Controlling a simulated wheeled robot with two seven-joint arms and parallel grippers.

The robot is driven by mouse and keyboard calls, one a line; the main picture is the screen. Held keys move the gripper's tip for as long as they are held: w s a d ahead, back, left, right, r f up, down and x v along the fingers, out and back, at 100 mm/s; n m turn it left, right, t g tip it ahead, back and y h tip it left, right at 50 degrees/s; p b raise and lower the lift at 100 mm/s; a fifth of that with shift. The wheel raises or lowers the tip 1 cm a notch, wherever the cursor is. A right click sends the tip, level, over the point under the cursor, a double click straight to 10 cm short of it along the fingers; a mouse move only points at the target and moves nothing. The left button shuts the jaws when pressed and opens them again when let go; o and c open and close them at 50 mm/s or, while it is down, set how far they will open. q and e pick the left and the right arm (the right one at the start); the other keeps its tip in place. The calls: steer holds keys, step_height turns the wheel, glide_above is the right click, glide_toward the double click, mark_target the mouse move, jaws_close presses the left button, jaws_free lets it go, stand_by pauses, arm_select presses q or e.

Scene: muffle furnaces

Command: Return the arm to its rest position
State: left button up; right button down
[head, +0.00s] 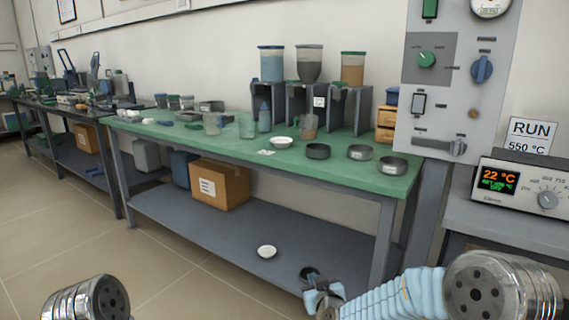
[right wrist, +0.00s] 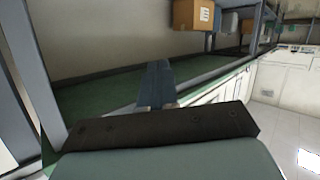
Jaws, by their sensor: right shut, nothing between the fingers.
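My right arm comes in at the bottom right of the head view, with a light blue ribbed sleeve. My right gripper (head: 311,275) is in front of the lower shelf, near the green bench's right front leg in the picture. In the right wrist view its blue fingers (right wrist: 156,84) are together with nothing between them. A silver joint of my left arm shows at the bottom left of the head view; the left gripper is not in view.
The green bench (head: 240,152) carries dishes, beakers and jars. Its lower shelf (head: 215,222) holds a cardboard box (head: 220,185) and a white dish (head: 267,251). A furnace controller (head: 519,190) reading 22 °C stands at right. Floor at left is clear.

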steer(key=s+d+f+m+g, duration=0.1)
steer(key=s+f+g, duration=0.1)
steer(key=s+f, duration=0.35)
steer(key=s+d+f+g, duration=0.1)
steer(key=s+f+g, duration=0.1)
steer(key=f, duration=0.7)
steer(key=s+d+f+m+g, duration=0.1)
steer(key=s+f+m+g, duration=0.1)
steer(key=s+f+g, duration=0.2)
steer(key=s+f+m+g+y, duration=0.1)
steer(key=s+f+g, duration=0.4)
steer(key=s, duration=1.6)
step_height(320, 180, down, 6)
steer(key=shift+d+r+m+y, duration=0.25)
steer(key=shift+d+m+y, duration=0.1)
steer(key=shift+m, duration=0.35)
steer(key=shift+w, duration=0.1)
